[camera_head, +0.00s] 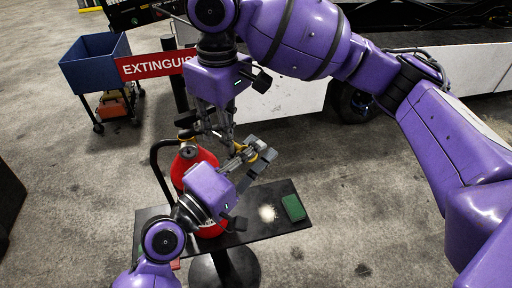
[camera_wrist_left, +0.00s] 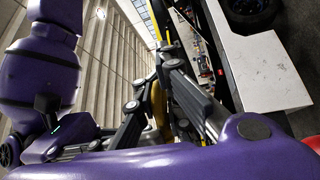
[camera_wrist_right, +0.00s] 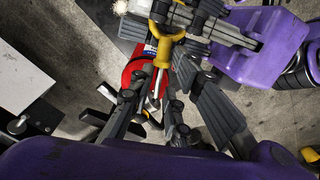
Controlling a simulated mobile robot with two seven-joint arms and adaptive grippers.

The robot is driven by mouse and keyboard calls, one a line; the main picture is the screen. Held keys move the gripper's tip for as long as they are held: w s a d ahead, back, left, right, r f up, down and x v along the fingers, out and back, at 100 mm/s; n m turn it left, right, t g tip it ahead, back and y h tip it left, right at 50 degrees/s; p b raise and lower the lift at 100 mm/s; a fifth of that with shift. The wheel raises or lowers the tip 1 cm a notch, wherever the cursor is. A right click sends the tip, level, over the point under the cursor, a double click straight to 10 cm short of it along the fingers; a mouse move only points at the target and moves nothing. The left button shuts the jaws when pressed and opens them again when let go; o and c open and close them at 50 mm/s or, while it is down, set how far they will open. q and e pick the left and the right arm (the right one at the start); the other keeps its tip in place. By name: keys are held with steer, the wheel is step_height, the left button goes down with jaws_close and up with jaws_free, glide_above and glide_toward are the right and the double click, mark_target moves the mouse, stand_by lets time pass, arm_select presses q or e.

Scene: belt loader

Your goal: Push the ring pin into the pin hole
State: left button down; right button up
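The red fire extinguisher (camera_head: 205,160) stands on a small black table, its valve partly hidden by my grippers. My left gripper (camera_head: 250,154) is shut on the yellow ring pin (camera_head: 268,154) beside the extinguisher's top. In the right wrist view the yellow ring pin (camera_wrist_right: 165,32) shows its shaft pointing down the picture, in front of the red extinguisher (camera_wrist_right: 137,72). The pin also shows between fingers in the left wrist view (camera_wrist_left: 158,100). My right gripper (camera_head: 220,145) points down close to the left one; its fingers look apart around the shaft. The pin hole is not clearly visible.
The black table (camera_head: 265,222) carries a green block (camera_head: 293,207) and a pale patch. A red sign (camera_head: 155,65) stands behind the extinguisher, with a blue cart (camera_head: 95,62) at the back left. A white vehicle side (camera_head: 285,108) lies behind; open floor is at right.

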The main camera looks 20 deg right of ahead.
stand_by(0.3)
step_height(320, 180, up, 11)
steer(key=w+d+f+g+y, duration=0.1)
steer(key=w+d+f, duration=0.25)
steer(key=f, duration=0.55)
steer(key=w+d+f+y, duration=0.1)
steer(key=w+d+f, duration=0.25)
steer(key=f, duration=0.55)
steer(key=s+a+f+m+t+y, duration=0.1)
steer(key=s+a+f, duration=0.15)
steer(key=f, duration=0.65)
steer(key=s+a+f+t+y, duration=0.1)
steer(key=s+a+f+y, duration=0.15)
steer(key=f, duration=0.75)
steer(key=s+a+f+m+t+y, duration=0.1)
steer(key=s+a+f, duration=0.15)
steer(key=f, duration=0.65)
steer(key=s+d+f+m+t+h, duration=0.25)
steer(key=s+f+t, duration=0.25)
steer(key=s+f, duration=0.25)
steer(key=s+d+f+m+t+h, duration=0.1)
steer(key=s+d+f+m+h, duration=0.1)
steer(key=s+d, duration=0.9)
steer(key=s+m+h, duration=0.1)
steer(key=s, duration=0.1)
steer(key=shift+s+d+f+t+h, duration=0.15)
steer(key=shift+s+d+t+h, duration=0.15)
steer(key=shift+h, duration=0.1)
